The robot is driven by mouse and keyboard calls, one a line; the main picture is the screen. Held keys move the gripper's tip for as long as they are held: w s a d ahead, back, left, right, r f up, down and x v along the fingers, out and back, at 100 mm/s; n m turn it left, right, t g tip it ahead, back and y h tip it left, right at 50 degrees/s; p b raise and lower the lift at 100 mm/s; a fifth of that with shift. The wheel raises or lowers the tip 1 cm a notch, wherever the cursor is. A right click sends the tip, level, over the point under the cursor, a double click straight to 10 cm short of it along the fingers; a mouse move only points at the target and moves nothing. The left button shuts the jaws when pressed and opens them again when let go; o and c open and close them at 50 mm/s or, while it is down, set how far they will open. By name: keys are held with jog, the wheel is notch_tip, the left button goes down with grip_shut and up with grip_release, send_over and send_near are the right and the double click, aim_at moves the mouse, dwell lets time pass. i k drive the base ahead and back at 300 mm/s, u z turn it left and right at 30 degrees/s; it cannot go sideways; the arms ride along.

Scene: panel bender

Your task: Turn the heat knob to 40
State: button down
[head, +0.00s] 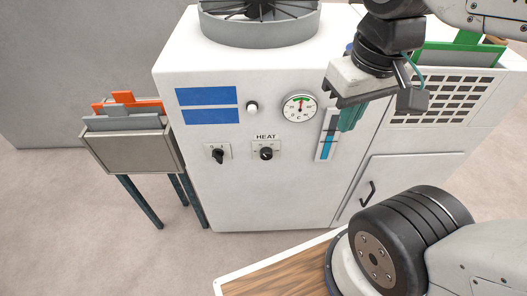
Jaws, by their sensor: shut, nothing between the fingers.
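The heat knob (266,154) is a small round black knob on a pale plate under the label "HEAT" (265,137), on the front of the white machine (255,190). Its scale marks and pointer are too small to read. A round dial gauge (300,108) marked C, with a red needle and a green band, sits above and to the right of it. My gripper (349,119) is shut and empty, with greenish fingertips, to the right of and above the knob. It is apart from the knob and overlaps the top of a blue level strip in the picture.
Left of the heat knob is a black selector switch (218,156); a white button (252,107) and blue labels (207,96) are above. A grey bin (128,152) stands at the left. A door handle (367,194) is lower right. A wooden board (275,279) is in front.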

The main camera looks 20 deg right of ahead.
aim_at(266, 153)
jog(key=u, duration=1.3)
jog(key=k, duration=1.15)
jog(key=z, duration=1.25)
jog(key=i, duration=0.5)
jog(key=z, duration=0.05)
